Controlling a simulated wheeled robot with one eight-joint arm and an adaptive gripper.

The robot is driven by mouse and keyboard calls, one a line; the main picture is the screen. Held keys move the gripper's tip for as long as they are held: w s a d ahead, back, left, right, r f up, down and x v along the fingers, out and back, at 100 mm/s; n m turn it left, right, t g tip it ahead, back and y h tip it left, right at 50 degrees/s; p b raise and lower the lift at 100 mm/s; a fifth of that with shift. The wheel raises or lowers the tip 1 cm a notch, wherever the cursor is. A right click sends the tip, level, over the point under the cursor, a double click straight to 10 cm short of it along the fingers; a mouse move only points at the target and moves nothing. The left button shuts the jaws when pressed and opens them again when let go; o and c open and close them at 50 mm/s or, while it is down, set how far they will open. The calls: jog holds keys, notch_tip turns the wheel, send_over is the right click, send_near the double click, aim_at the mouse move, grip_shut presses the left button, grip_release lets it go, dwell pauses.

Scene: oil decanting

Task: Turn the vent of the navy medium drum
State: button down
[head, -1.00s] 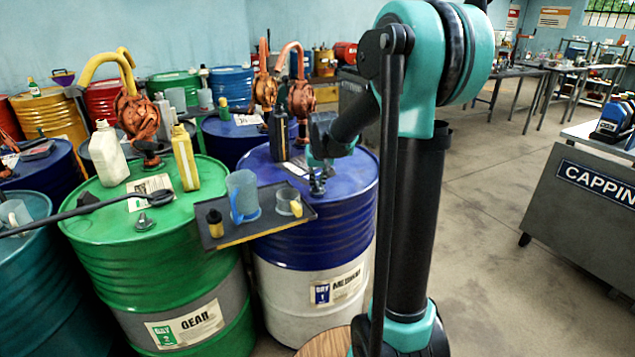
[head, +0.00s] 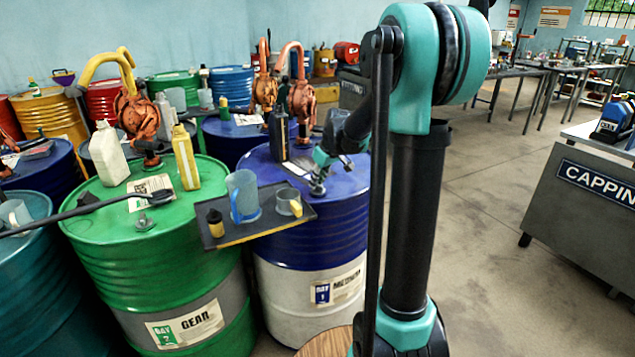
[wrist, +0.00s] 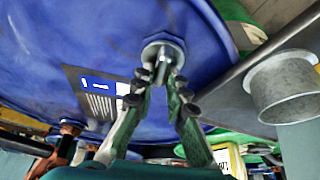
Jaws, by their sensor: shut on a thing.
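The navy medium drum (head: 310,235) stands in front of me, left of my arm, with a blue top, a white lower half and a "MEDIUM" label. Its vent (wrist: 165,52), a metal fitting with a hex base, rises from the drum top near the tray. It stands between my fingertips in the wrist view. My gripper (head: 319,184) reaches down to it at a slant from the upper right and is shut on it. The fingers also show in the wrist view (wrist: 161,88). In the head view the vent is mostly hidden by the fingers.
A dark tray (head: 262,234) with a blue jug (head: 242,195), a cup (head: 288,202) and a small yellow-black bottle (head: 215,222) spans the green drum (head: 125,255) and navy drum. A dark bottle (head: 278,132) and an orange pump (head: 302,98) stand behind the vent.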

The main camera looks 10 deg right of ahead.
jog(key=n, duration=0.2)
jog(key=n+g+y, duration=0.1)
jog(key=n, duration=0.2)
jog(key=shift+n+g, duration=0.3)
jog(key=n+g, duration=0.1)
jog(key=n, duration=0.1)
jog(key=n+g+y, duration=0.1)
jog(key=n, duration=0.2)
jog(key=shift+n, duration=0.3)
jog(key=shift+s, duration=0.1)
jog(key=c, duration=1.5)
grip_release()
jog(key=shift+c, duration=0.2)
jog(key=v, duration=1.2)
jog(key=shift+a, duration=0.1)
